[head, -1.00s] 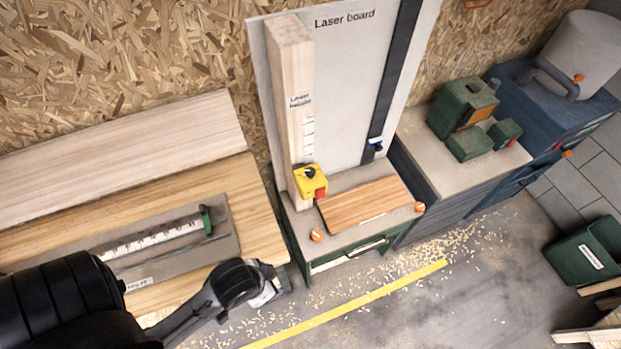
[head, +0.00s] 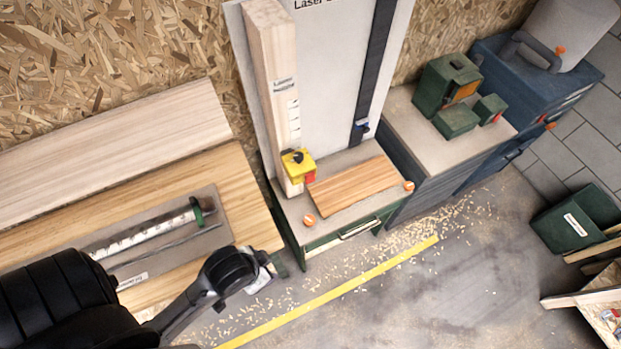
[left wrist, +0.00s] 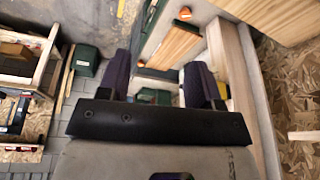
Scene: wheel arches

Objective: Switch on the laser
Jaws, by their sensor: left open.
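A yellow box (head: 298,166) with a black knob on top and a red button on its front is fixed low on an upright wooden post (head: 268,70). The post stands against the pale laser board (head: 335,70). My right gripper is out of view.
A workbench (head: 240,195) holds a tray. Green machine parts (head: 455,120) and a green bin (head: 570,225) are at the right. Shavings litter the open floor.

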